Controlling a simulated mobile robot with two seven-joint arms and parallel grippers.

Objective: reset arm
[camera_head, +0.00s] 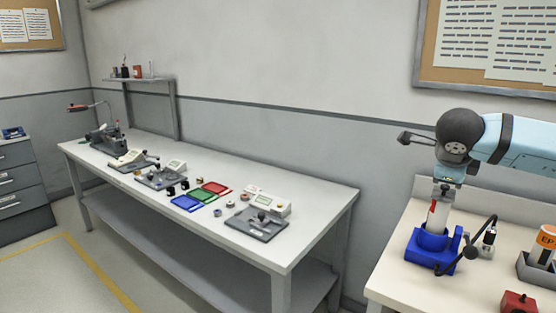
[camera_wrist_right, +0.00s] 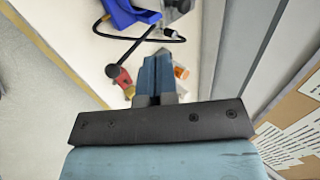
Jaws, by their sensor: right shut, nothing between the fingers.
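My right arm (camera_head: 510,145) comes in from the right in the head view, light blue with a black wrist joint. It is bent above the right-hand table. My right gripper (camera_head: 443,190) hangs downward, and in the picture it overlaps the pale upright part of the blue stand. In the right wrist view the gripper (camera_wrist_right: 155,68) is shut, with nothing between its fingers, over the table with the stand. Its tips are apart from the things below, as far as I can tell. My left arm and gripper are not in view.
A long bench (camera_head: 310,215) with instruments and coloured trays (camera_head: 202,196) stands left. Floor separates the tables.

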